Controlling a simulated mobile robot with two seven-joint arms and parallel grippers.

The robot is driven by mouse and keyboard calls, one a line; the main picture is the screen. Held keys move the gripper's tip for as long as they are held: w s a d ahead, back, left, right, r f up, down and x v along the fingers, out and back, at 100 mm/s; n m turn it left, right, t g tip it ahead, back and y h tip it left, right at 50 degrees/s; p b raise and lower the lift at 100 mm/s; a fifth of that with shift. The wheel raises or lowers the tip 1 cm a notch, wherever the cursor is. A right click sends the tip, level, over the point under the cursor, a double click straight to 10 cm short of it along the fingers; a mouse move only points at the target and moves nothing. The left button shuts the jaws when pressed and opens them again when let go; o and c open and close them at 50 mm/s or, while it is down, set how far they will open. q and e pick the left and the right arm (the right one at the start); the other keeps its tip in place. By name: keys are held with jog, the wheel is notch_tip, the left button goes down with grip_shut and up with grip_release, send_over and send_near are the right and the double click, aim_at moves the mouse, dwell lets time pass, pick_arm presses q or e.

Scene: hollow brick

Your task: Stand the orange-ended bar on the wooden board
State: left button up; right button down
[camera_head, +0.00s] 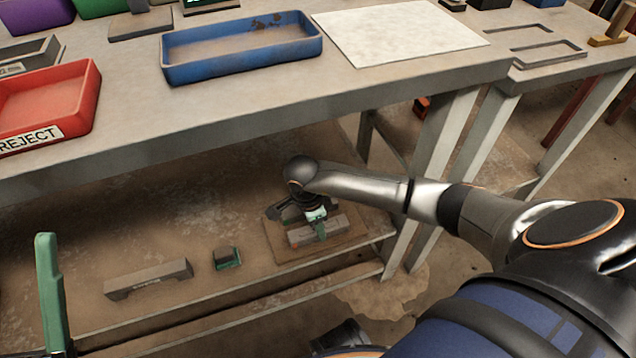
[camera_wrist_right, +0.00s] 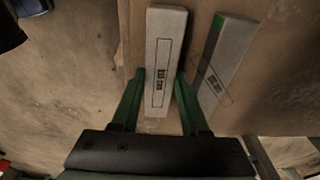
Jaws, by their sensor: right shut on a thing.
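My right gripper (camera_head: 318,228) is low over the wooden board (camera_head: 350,243) on the lower shelf. In the right wrist view, its green fingers (camera_wrist_right: 160,78) are shut on a grey labelled bar (camera_wrist_right: 166,40). The bar lies lengthwise between them, label face toward the camera. I see no orange on it, and cannot tell whether it touches the board. A second grey bar (camera_wrist_right: 233,50) with a green end lies to its right, slightly tilted in the picture. A green finger, apparently of my left gripper (camera_head: 48,285), shows at the lower left; its other finger is not visible.
A long grey block (camera_head: 148,280) and a small dark green-based block (camera_head: 227,258) sit on the shelf left of the board. Above is the worktop edge, with a blue tray (camera_head: 240,48), a red REJECT tray (camera_head: 45,105) and a white sheet (camera_head: 400,30). Table legs stand to the right.

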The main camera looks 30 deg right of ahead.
jog(key=shift+c, duration=2.1)
grip_release()
